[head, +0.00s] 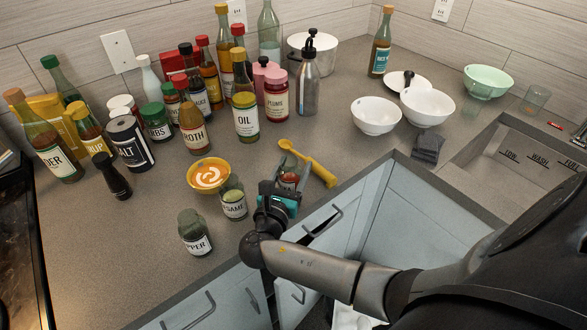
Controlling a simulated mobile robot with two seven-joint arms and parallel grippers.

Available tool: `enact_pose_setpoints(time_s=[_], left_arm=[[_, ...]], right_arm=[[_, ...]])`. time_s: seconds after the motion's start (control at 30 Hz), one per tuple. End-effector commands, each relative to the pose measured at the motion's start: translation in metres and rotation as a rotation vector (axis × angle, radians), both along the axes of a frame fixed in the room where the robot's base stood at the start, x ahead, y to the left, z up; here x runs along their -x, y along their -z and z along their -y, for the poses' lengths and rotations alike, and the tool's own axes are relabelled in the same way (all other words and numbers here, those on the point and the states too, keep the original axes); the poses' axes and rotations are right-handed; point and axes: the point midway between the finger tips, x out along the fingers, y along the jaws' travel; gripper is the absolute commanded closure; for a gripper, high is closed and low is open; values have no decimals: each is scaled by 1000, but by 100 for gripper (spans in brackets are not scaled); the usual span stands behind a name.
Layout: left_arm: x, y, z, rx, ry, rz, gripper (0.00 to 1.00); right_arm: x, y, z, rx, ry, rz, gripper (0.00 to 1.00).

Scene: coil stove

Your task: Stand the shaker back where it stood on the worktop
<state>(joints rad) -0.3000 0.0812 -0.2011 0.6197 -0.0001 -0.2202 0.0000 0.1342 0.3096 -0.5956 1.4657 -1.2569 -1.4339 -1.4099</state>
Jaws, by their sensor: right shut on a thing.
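My right gripper (287,188) is over the front edge of the worktop (130,270), shut on a small jar-like shaker (289,179) with reddish contents. The fingers hide much of this shaker, and whether its base touches the worktop I cannot tell. Left of it stand two similar green-topped shakers, a sesame one (234,204) and a pepper one (195,240). My left gripper is not in view.
A yellow ladle-like utensil (318,172) lies just right of the gripper. A yellow-rimmed cup (208,174) is to the left. Several bottles and jars crowd the back left, including an oil jar (245,120). White bowls (376,115) stand right. The front left worktop is clear.

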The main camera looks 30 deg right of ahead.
Motion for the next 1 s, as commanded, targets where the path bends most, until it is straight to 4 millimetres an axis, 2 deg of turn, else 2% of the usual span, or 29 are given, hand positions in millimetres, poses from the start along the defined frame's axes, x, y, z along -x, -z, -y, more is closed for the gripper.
enact_pose_setpoints(time_s=[0.2,0.23,0.47,0.8,1.0], left_arm=[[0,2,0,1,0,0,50],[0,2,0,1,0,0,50],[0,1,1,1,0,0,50],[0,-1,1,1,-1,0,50],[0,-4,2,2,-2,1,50]], right_arm=[[0,4,0,0,1,0,100],[0,3,0,0,1,-1,34],[0,3,0,0,1,-1,8],[1,-2,-1,0,0,-1,7],[22,0,-28,-5,-1,-5,7]])
